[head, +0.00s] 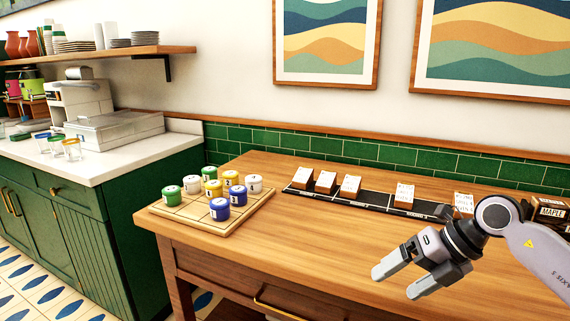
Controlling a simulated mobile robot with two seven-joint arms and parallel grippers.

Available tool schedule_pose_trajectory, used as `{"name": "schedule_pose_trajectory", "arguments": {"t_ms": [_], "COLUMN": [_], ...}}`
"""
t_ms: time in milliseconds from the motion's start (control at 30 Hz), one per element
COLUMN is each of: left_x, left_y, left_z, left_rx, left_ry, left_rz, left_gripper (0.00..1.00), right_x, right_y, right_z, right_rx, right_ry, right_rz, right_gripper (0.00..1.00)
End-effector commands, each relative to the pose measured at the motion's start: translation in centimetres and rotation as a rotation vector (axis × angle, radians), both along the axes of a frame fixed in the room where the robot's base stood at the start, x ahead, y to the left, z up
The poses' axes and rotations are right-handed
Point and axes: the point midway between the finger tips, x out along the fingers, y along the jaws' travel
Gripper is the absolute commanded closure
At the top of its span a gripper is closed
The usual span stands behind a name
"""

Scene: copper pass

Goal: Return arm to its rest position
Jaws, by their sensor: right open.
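My right gripper (403,282) hangs over the right front part of the wooden table (310,240), with its arm coming in from the right edge. Its two fingers are apart and nothing is between them. The fingers point left and down, clear of the objects on the table. My left gripper is not in the head view.
A wooden board (187,226) with several coloured, numbered round pieces (220,209) sits at the table's left. A black rack (376,201) with white-labelled blocks (349,187) runs along the back. A dark box (551,209) stands behind my right arm. The table's front middle is clear.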

Motion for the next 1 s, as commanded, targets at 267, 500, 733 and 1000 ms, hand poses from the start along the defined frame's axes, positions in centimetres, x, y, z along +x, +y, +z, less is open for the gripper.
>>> {"name": "schedule_pose_trajectory", "arguments": {"t_ms": [267, 500, 733, 1000], "left_x": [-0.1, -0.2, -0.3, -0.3], "left_y": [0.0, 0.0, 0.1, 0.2], "left_z": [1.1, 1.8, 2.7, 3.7], "left_rx": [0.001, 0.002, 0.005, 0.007], "left_ry": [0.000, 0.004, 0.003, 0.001], "left_rz": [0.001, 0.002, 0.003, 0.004], "left_gripper": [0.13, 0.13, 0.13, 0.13], "right_x": [-4.4, -5.4, -5.4, -11.1], "right_y": [11.9, 14.1, 10.7, 5.4], "right_z": [-0.5, 0.7, -3.3, -14.8], "right_rx": [0.674, 1.211, 1.538, 1.584], "right_ry": [0.059, 0.145, 0.280, 0.535], "right_rz": [0.055, -0.239, -0.772, -1.551], "right_gripper": [0.13, 0.13, 0.13, 0.13]}}
